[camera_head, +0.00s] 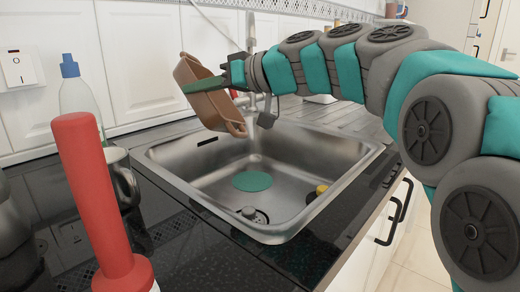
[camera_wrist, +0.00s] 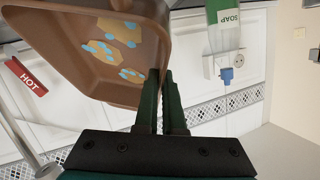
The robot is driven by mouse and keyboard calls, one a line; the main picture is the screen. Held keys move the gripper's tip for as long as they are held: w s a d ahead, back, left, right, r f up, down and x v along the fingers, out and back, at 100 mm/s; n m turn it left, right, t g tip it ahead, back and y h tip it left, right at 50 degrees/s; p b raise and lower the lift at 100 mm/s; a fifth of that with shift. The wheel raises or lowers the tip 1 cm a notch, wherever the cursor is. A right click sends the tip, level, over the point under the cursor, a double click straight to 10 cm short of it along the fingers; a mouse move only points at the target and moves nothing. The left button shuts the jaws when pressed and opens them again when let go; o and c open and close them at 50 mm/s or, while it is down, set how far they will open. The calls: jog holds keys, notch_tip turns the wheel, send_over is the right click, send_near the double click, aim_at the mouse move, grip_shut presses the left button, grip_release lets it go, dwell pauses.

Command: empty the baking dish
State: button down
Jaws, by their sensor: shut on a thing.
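The brown baking dish (camera_head: 213,108) is tipped steeply on its side in the air above the sink (camera_head: 300,165). My gripper (camera_head: 208,85) is shut on the dish's wall. In the wrist view, my gripper's dark green fingers (camera_wrist: 165,95) pinch the dish's edge, and the inside of the dish (camera_wrist: 75,60) faces the camera. Several tan patches with light blue spots (camera_wrist: 120,32) show on its inner floor. I cannot tell whether they are loose pieces or stuck on. The head view hides the dish's inside.
A red-handled object (camera_head: 95,190), a metal mug (camera_head: 121,178) and a blue-capped bottle (camera_head: 80,95) stand on the dark counter at left.

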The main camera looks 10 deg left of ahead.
jog(key=shift+d+r+y, duration=0.4)
jog(key=shift+w+d+r+m+t+y+b, duration=0.1)
jog(key=shift+d+r+m+y+b, duration=0.35)
jog(key=shift+b, duration=1.05)
jog(key=shift+w+d+r+m+t+y+b, duration=0.15)
jog(key=shift+d+y+b, duration=0.6)
jog(key=shift+b, duration=0.75)
jog(key=shift+w+d+r+m+t+y+b, duration=0.15)
jog(key=shift+d+r+y+b, duration=0.45)
jog(key=shift+b, duration=0.9)
jog(key=d+r+y+p, duration=0.1)
jog(key=d+r+p, duration=0.2)
jog(key=r, duration=0.7)
jog(key=shift+w+d+r+m+y, duration=0.25)
jog(key=shift+d+r+m+y, duration=0.1)
jog(key=shift+m, duration=0.1)
jog(key=shift+w+d+r+m+t+y+b, duration=0.15)
jog(key=shift+d+m+t+y+b, duration=0.5)
jog(key=shift+b, duration=0.9)
jog(key=shift+w+d+f+t+y+b, duration=0.15)
jog(key=shift+d+f+b, duration=0.3)
jog(key=shift+b, duration=0.7)
jog(key=shift+d+f+t+y+b, duration=0.1)
jog(key=shift+d+f+y+b, duration=0.3)
jog(key=shift+b, duration=0.75)
jog(key=shift+d+m+b, duration=0.35)
jog(key=shift+d+b, duration=0.05)
jog(key=shift+b, duration=0.2)
